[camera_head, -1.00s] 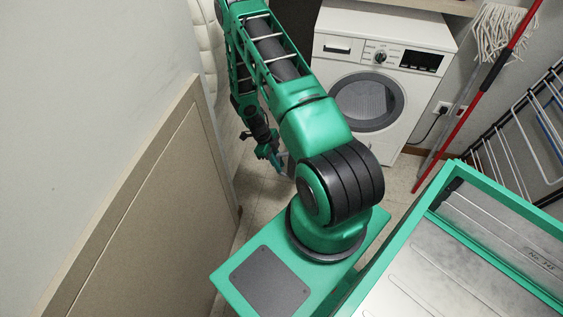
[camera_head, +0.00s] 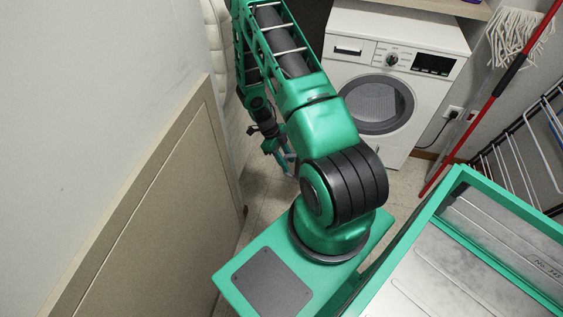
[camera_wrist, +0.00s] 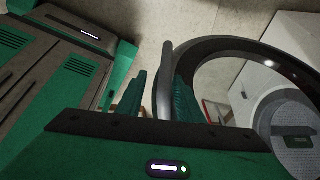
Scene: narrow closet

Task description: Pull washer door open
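The washer (camera_head: 385,50) is white and stands at the back of the closet. Its round grey-ringed opening (camera_head: 408,100) shows a perforated drum, which also shows at the right in the wrist view (camera_wrist: 297,125). The washer door (camera_wrist: 205,58), a dark ring with clear glass, stands apart from the washer body in the wrist view, swung open. My gripper (camera_wrist: 160,95) has its green fingers on either side of the door's grey edge. The right finger is close against the edge; a gap shows by the left one. In the head view my gripper (camera_head: 279,155) hangs left of the washer, and my arm hides most of the door.
A beige panel (camera_head: 150,200) and wall close off the left side. A red-handled mop (camera_head: 490,100) and a drying rack (camera_head: 520,150) stand at the right. A little bare floor (camera_head: 262,195) shows between the panel and my base.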

